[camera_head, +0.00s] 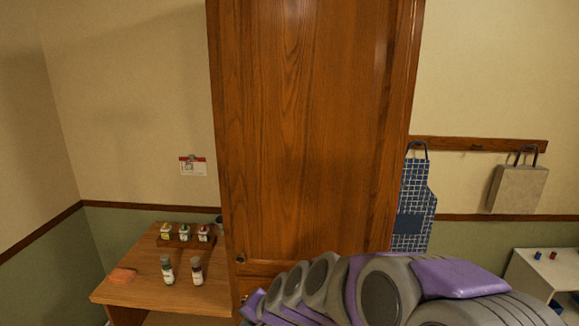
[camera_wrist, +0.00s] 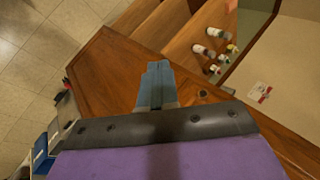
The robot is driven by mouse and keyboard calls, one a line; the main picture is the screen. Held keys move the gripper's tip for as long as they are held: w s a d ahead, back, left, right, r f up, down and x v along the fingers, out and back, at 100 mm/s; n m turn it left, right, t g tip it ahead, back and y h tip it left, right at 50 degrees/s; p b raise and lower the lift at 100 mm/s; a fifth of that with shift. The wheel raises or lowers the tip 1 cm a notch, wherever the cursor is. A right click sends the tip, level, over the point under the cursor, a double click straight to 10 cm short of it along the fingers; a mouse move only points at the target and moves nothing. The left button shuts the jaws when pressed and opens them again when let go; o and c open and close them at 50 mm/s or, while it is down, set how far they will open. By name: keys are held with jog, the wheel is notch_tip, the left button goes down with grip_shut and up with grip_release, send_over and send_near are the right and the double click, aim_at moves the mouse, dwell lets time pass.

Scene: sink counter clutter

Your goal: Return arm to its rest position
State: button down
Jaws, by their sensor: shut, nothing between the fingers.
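My arm, grey and purple, reaches in from the lower right in the head view, in front of the tall brown wooden cabinet (camera_head: 315,130). My gripper (camera_wrist: 156,72) shows in the wrist view as blue-grey fingers close together, with nothing between them. The cabinet's wooden surface (camera_wrist: 105,75) lies beyond the fingers in that view. The fingertips cannot be made out in the head view. I cannot tell whether the gripper touches the cabinet.
A wooden side counter (camera_head: 140,285) at the left holds several small bottles and an orange-pink item (camera_head: 122,275). A blue checked apron (camera_head: 412,200) and a beige bag (camera_head: 518,188) hang at the right. A white table (camera_head: 545,275) stands at the far right.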

jog(key=s+d+f+n+g+h+b, duration=0.1)
jog(key=s+d+f+g+h+b, duration=0.1)
jog(key=s+d, duration=0.6)
jog(key=s+d+f+n+g+h+b, duration=0.2)
jog(key=s+d+f+b, duration=0.2)
jog(key=s+d, duration=0.3)
jog(key=s+d+f+n+g+h+b, duration=0.2)
jog(key=s+d, duration=0.6)
jog(key=s, duration=0.7)
jog(key=shift+s+d+f+b, duration=0.35)
jog(key=shift+f+b, duration=0.3)
jog(key=shift+b, duration=0.05)
